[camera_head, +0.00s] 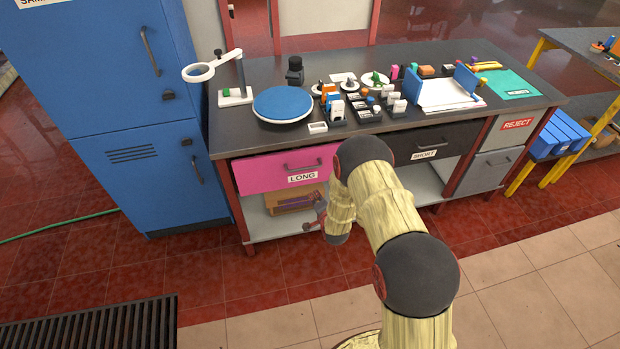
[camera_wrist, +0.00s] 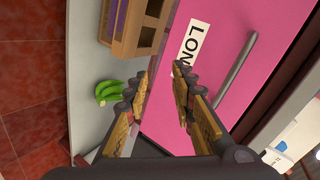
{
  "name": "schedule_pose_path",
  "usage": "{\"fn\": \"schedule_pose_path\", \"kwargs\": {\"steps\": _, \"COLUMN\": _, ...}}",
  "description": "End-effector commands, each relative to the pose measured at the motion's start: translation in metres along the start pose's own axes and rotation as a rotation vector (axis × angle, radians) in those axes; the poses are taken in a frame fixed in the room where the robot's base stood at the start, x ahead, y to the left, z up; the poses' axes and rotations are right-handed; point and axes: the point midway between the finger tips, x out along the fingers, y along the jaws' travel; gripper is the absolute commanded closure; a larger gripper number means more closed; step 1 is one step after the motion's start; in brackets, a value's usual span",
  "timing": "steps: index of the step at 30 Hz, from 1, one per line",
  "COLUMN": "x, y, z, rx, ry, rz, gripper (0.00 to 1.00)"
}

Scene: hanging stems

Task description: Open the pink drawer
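The pink drawer (camera_head: 262,173) sits under the left part of the counter and looks shut. It has a "LONG" label (camera_head: 302,177) and a dark bar handle (camera_head: 302,166). In the wrist view the pink drawer (camera_wrist: 215,110) fills the middle and right, turned sideways, with its handle (camera_wrist: 236,64) to the right of the fingers. My gripper (camera_head: 318,214) is low in front of the drawer, below the handle. In the wrist view my gripper (camera_wrist: 158,78) is open, with nothing between the fingertips. My arm hides the drawer's right end in the head view.
Below the drawer is an open shelf (camera_head: 262,226) with a wooden crate (camera_head: 292,200). A green bunch (camera_wrist: 109,92) lies on the shelf in the wrist view. A blue cabinet (camera_head: 120,110) stands at left. A dark "SHORT" drawer (camera_head: 430,143) is at right.

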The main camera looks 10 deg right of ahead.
Motion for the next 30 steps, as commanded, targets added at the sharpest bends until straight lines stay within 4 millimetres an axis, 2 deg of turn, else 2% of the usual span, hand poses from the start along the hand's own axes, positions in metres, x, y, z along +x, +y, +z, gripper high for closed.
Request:
{"fn": "schedule_pose_path", "kwargs": {"steps": 1, "x": 0.004, "y": -0.030, "z": -0.011, "rx": 0.063, "ry": 0.029, "rz": -0.092, "gripper": 0.74}}
{"fn": "schedule_pose_path", "kwargs": {"steps": 3, "x": 0.003, "y": -0.061, "z": -0.022, "rx": 0.155, "ry": 0.051, "rz": -0.199, "gripper": 0.74}}
{"fn": "schedule_pose_path", "kwargs": {"steps": 6, "x": -0.005, "y": -0.084, "z": -0.029, "rx": 0.263, "ry": 0.059, "rz": -0.296, "gripper": 0.74}}
{"fn": "schedule_pose_path", "kwargs": {"steps": 9, "x": -0.006, "y": -0.091, "z": -0.032, "rx": 0.322, "ry": 0.055, "rz": -0.326, "gripper": 0.74}}
{"fn": "schedule_pose_path", "kwargs": {"steps": 13, "x": 0.002, "y": -0.093, "z": -0.032, "rx": 0.341, "ry": 0.051, "rz": -0.325, "gripper": 0.74}}
{"fn": "schedule_pose_path", "kwargs": {"steps": 24, "x": 0.053, "y": -0.108, "z": -0.037, "rx": 0.338, "ry": 0.052, "rz": -0.323, "gripper": 0.74}}
{"fn": "schedule_pose_path", "kwargs": {"steps": 30, "x": 0.066, "y": -0.113, "z": -0.039, "rx": 0.338, "ry": 0.052, "rz": -0.322, "gripper": 0.74}}
